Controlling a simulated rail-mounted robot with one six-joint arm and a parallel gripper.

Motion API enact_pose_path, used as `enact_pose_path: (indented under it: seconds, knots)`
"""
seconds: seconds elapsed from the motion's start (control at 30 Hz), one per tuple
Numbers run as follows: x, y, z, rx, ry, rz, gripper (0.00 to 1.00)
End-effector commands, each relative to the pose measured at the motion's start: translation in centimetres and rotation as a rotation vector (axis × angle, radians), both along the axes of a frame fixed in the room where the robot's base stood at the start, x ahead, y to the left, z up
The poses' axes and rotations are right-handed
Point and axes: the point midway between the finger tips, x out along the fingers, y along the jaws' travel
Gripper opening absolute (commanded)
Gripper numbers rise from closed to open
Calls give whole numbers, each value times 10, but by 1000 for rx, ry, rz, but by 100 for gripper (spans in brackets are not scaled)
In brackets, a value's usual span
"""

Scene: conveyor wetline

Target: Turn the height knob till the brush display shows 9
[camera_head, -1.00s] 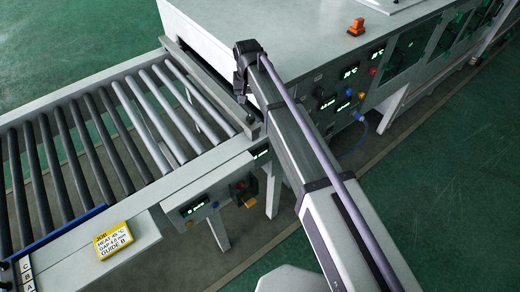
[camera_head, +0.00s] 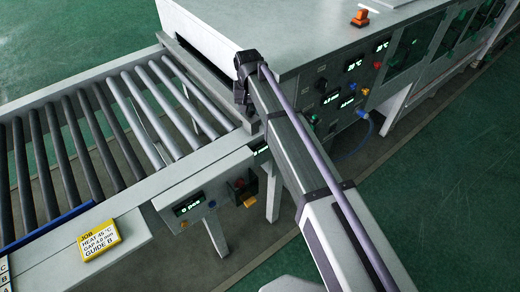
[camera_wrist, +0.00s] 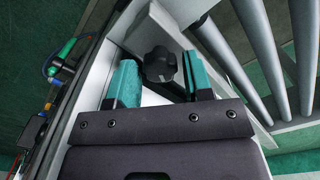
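A black lobed knob (camera_wrist: 160,65) shows in the wrist view on a grey metal part. My gripper (camera_wrist: 160,82) is open, with one teal finger on each side of the knob; gaps show and I cannot tell whether either finger touches it. In the head view my black wrist (camera_head: 246,72) is over the machine's infeed edge, and the fingers and knob are hidden. A small display ending in "mm" (camera_head: 261,150) sits beside my arm, partly hidden, its number unreadable. The machine panel carries a display reading about 4.0 mm (camera_head: 332,97) and another in mm (camera_head: 347,103). No brush label is legible.
A roller conveyor (camera_head: 110,120) lies at the left. A yellow job card (camera_head: 99,240) reads HEAT 45 °C, GAP 4.0 mm, GUIDE B. A counter display (camera_head: 190,203) and a red button (camera_head: 239,184) are on its side. An orange lamp (camera_head: 361,17) stands on the machine.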

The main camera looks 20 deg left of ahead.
Motion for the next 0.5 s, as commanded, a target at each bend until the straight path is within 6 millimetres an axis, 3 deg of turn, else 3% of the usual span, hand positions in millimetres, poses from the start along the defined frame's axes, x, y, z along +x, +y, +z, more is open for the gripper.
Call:
enact_pose_path:
  seconds: [0.27, 0.37, 0.5]
  knots:
    - [0, 0, 0, 0, 0, 0, 19]
    - [0, 0, 0, 0, 0, 42, 19]
    - [0, 0, 0, 0, 0, 259, 19]
